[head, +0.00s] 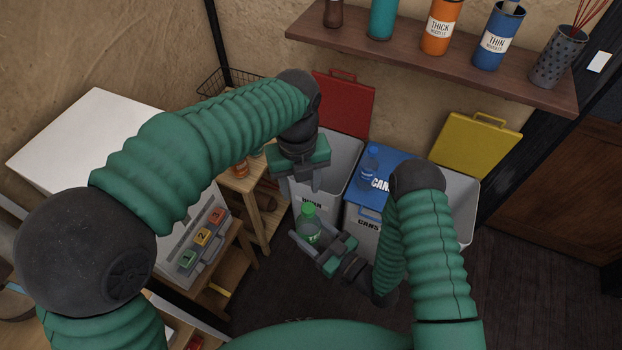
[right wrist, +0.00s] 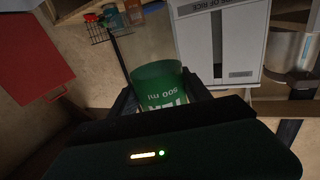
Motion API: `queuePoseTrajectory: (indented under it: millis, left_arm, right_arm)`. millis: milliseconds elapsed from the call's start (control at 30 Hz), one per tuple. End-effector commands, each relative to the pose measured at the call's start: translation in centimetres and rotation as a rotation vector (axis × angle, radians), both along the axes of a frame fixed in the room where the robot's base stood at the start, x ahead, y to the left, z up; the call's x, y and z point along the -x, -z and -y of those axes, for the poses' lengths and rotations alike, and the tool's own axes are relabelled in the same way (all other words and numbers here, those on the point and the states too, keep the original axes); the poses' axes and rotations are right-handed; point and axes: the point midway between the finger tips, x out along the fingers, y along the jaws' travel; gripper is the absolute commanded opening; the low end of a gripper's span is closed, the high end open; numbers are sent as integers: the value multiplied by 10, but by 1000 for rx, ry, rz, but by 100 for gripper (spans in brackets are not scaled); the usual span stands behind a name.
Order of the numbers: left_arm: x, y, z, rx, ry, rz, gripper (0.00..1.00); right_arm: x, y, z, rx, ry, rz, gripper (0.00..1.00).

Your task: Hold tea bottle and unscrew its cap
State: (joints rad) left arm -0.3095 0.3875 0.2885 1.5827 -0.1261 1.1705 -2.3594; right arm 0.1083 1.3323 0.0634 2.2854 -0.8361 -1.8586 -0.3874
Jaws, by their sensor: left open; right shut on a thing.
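The tea bottle (head: 311,232) has a green cap (head: 307,210) and stands roughly upright in my right gripper (head: 313,243) in the head view. The right gripper is shut on its body. In the right wrist view, the bottle's green label (right wrist: 160,84) with "500 ml" shows between the fingers; its cap cannot be made out there. My left gripper (head: 304,188) is above the bottle in the head view, fingers pointing down, open and empty. It is apart from the cap. The cap looks seated on the bottle.
A wooden shelf (head: 400,55) with canisters is above. Wooden stands are at left.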

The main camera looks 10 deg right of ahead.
Motion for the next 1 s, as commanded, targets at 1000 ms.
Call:
queuePoseTrajectory:
  millis: [1000]
  left_arm:
    - [2, 66, 23, -7, 315, -20, 46]
  right_arm:
    - [0, 0, 0, 0, 0, 0, 0]
